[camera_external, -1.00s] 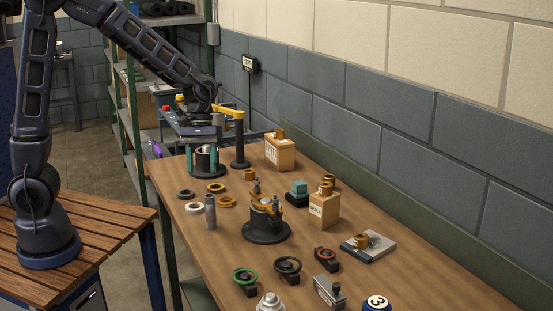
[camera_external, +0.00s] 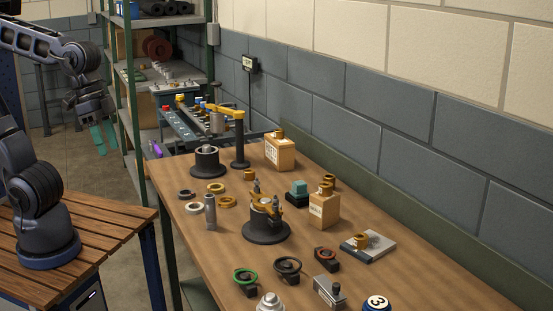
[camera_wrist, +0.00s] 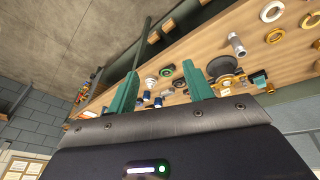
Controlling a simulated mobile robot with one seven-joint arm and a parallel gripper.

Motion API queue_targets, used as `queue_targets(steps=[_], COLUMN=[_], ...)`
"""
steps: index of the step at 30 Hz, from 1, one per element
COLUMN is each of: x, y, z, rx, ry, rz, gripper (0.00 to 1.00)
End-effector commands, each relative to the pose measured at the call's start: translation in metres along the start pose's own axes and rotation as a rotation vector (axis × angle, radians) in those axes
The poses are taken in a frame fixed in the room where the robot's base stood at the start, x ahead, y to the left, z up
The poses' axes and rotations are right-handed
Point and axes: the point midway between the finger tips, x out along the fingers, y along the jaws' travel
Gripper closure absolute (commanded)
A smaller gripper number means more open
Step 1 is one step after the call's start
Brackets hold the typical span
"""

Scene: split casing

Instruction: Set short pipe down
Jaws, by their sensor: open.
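My gripper (camera_external: 104,136) is raised left of the workbench, its green fingers pointing down over the floor. In the wrist view my gripper (camera_wrist: 160,88) shows its two fingers apart with nothing between them. A grey upright cylinder (camera_external: 210,212) stands on the bench's left side; it also shows in the wrist view (camera_wrist: 237,44). A dark cylindrical holder (camera_external: 207,161) on a round black base stands at the bench's far end. A grey cylinder (camera_external: 217,123) appears under the yellow arm of a black post. I cannot tell which of these is the short pipe.
A green-framed shelf (camera_external: 128,110) stands behind the far end. Floor is open between the bench and my gripper.

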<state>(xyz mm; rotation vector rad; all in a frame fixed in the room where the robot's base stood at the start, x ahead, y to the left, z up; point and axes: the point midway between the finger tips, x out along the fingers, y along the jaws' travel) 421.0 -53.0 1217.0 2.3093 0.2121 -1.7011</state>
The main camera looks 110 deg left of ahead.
Motion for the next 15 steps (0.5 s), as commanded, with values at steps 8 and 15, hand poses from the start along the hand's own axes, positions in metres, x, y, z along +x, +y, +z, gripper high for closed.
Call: queue_targets(steps=[8, 15], x=[-0.017, -0.018], y=[0.014, 0.015], z=[0.039, 0.045], rx=[0.263, 0.306], ry=[0.086, 0.099], rz=[-0.019, -0.024], gripper=[0.49, 0.49])
